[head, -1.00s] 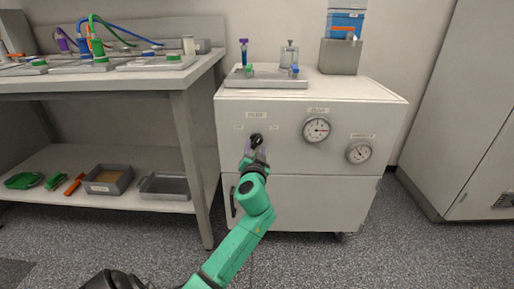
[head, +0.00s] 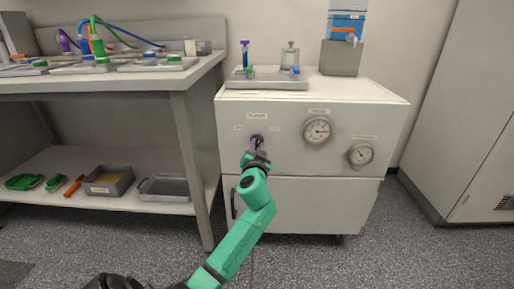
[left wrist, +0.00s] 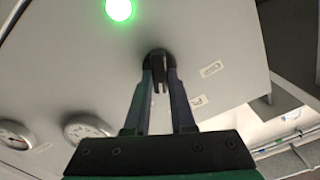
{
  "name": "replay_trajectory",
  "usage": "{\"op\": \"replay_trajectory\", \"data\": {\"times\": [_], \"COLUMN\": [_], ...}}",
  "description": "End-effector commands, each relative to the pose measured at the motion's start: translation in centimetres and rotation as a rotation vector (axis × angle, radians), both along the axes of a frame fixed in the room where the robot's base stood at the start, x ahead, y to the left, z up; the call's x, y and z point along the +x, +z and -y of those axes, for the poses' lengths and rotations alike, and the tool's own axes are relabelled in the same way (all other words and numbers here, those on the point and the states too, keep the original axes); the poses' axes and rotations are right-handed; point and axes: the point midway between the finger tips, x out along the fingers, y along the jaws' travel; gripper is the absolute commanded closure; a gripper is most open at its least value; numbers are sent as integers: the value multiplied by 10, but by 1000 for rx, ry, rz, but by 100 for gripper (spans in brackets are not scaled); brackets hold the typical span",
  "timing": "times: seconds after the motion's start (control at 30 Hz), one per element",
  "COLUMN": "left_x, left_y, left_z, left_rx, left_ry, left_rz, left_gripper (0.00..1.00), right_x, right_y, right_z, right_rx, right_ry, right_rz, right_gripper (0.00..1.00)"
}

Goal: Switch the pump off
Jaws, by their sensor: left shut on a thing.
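The pump knob (head: 257,138) is a black rotary knob on the front of the white cabinet (head: 300,165), under a "PUMP" label (head: 257,116). Smaller labels sit to its left and right. My left gripper (head: 257,143) reaches it from below and covers much of it. In the left wrist view the two fingers (left wrist: 158,68) are shut on the black knob (left wrist: 157,56), one on each side. A green lamp (left wrist: 119,9) glows on the panel in that view. My right gripper is not in view.
Two round gauges (head: 317,130) (head: 360,154) sit right of the knob. A tray (head: 267,83) with small valves and a blue container (head: 345,26) stand on the cabinet top. A bench (head: 120,88) with a lower shelf stands at left. A tall grey cabinet (head: 455,110) is at right.

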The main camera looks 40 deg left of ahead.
Motion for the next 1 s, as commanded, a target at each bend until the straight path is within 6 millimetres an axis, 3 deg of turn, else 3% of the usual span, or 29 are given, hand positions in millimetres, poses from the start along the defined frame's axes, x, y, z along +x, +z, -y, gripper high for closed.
{"op": "replay_trajectory", "data": {"times": [0.2, 0.6, 1.0], "left_x": [0, -1, -2], "left_y": [-4, -4, -3], "left_z": [0, -1, -2], "left_rx": [-95, -380, -658], "left_ry": [0, 0, 1], "left_rz": [70, 286, 494], "left_gripper": [100, 100, 100], "right_x": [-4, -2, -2], "right_y": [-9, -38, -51], "right_z": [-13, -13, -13], "right_rx": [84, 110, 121], "right_ry": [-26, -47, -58], "right_rz": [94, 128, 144], "right_gripper": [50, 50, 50]}}
